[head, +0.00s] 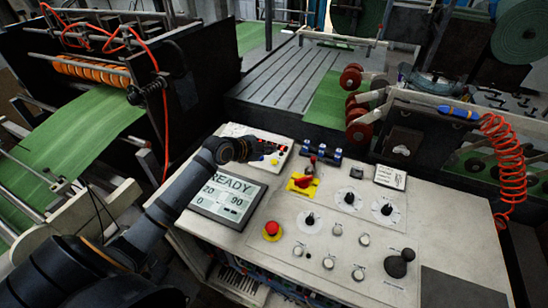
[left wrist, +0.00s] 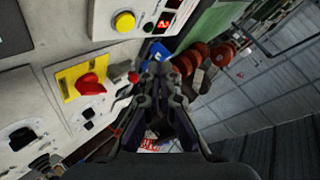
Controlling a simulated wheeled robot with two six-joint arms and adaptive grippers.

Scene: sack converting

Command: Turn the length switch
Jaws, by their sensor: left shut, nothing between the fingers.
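The control panel (head: 290,270) carries black rotary knobs on white dials: one at the middle (head: 310,219), one above it (head: 349,198) and one to the right (head: 386,209). Their labels are too small to read, so I cannot tell which is the length switch. My left gripper (head: 258,154) is above the panel's far left part, by the raised box with a yellow button. It is shut and empty, apart from the dials. In the left wrist view its fingers (left wrist: 160,72) are together, right of the red rotary switch (left wrist: 92,84) on its yellow plate.
A red coiled hose (head: 503,155) hangs at right.

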